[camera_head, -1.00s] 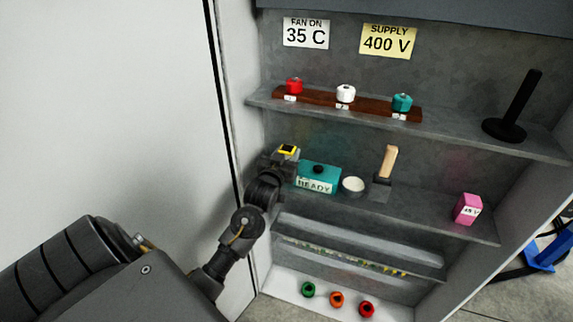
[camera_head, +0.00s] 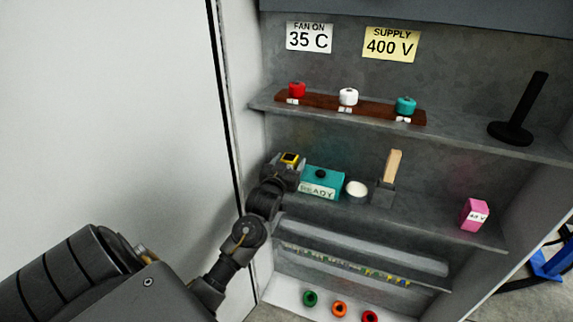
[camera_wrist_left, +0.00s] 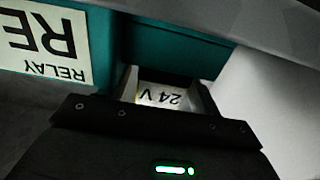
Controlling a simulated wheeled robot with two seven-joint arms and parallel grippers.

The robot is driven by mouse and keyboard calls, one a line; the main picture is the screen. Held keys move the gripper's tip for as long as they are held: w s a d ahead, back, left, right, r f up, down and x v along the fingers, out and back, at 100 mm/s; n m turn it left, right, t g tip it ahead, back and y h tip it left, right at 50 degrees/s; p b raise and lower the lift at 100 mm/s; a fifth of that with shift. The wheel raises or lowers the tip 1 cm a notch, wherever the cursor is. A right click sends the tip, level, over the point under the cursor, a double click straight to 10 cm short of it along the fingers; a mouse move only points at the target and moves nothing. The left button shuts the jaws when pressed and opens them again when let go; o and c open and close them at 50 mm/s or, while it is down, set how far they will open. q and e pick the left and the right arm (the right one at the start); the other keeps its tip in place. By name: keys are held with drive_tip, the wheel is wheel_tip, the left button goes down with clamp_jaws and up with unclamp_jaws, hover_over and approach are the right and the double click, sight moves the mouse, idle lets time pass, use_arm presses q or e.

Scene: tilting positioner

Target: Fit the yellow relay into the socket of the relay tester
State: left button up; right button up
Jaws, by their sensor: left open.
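The yellow relay (camera_head: 290,158) is at the left end of the middle shelf, with a yellow rim and dark top. In the left wrist view, a pale face marked 24 V (camera_wrist_left: 163,97) shows between the fingers. The relay tester is the teal box (camera_head: 322,176) with a READY label, just right of the gripper; its teal side (camera_wrist_left: 170,50) lies behind the 24 V face. My left gripper (camera_head: 287,168) is open, its fingers on either side of the relay. The socket is hidden, so I cannot tell how the relay sits. My right gripper is out of view.
Right of the tester are a white round dish (camera_head: 357,190), a wooden-handled tool (camera_head: 392,168) and a pink box (camera_head: 474,214). Above is a shelf with a knob rack (camera_head: 325,103) and a black stand (camera_head: 512,132). A cabinet wall (camera_head: 232,100) is close on the left.

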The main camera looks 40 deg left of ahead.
use_arm(q)
drive_tip(key=b+v, duration=0.1)
drive_tip(key=v, duration=1.1)
drive_tip(key=shift+r, duration=0.1)
